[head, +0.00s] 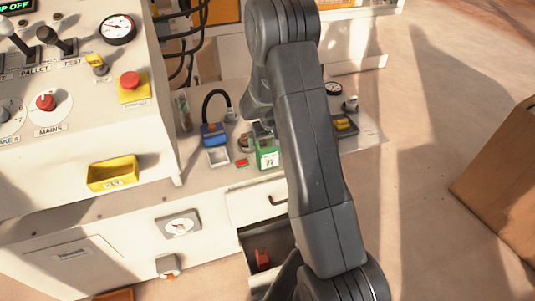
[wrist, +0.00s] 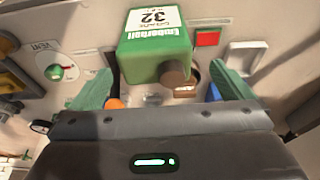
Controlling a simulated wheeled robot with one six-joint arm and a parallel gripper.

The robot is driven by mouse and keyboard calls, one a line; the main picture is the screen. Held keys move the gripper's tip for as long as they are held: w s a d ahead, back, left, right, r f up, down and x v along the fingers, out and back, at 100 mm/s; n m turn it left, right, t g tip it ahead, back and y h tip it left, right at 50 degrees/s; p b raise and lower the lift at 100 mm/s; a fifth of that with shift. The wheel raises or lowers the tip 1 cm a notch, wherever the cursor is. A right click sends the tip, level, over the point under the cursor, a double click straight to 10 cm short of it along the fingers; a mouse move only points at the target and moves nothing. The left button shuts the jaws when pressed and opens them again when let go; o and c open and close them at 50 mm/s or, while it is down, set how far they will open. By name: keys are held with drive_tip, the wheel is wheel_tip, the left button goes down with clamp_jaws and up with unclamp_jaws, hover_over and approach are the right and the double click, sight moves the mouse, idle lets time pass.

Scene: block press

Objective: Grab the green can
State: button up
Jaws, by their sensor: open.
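The green can (head: 267,159) stands on the bench ledge, just left of my arm in the head view. In the wrist view the can (wrist: 155,62) is boxy, with a white label reading 32 and a brown cap (wrist: 174,73) toward me. My gripper (wrist: 162,77) is open, with one green finger on each side of the can's near end. I cannot tell whether the fingers touch it. In the head view my gripper is mostly hidden by my arm, just behind the can.
A blue item (head: 214,133) with a black hose, a white tray (head: 218,156) and a red block (head: 242,162) lie left of the can. An open drawer (head: 262,240) holds a red item below. The control panel (head: 70,130) rises at the left.

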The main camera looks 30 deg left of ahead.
sight(268, 143)
drive_tip(key=x, duration=0.1)
drive_tip(key=p+x, duration=0.1)
drive_tip(key=x, duration=0.1)
drive_tip(key=shift+w+f+p, duration=0.2)
drive_tip(key=shift+w+p, duration=0.1)
drive_tip(key=shift+w, duration=0.05)
drive_tip(key=shift+x, duration=0.8)
drive_tip(key=c, duration=1.2)
drive_tip(key=shift+c, duration=0.8)
drive_tip(key=shift+r, duration=0.2)
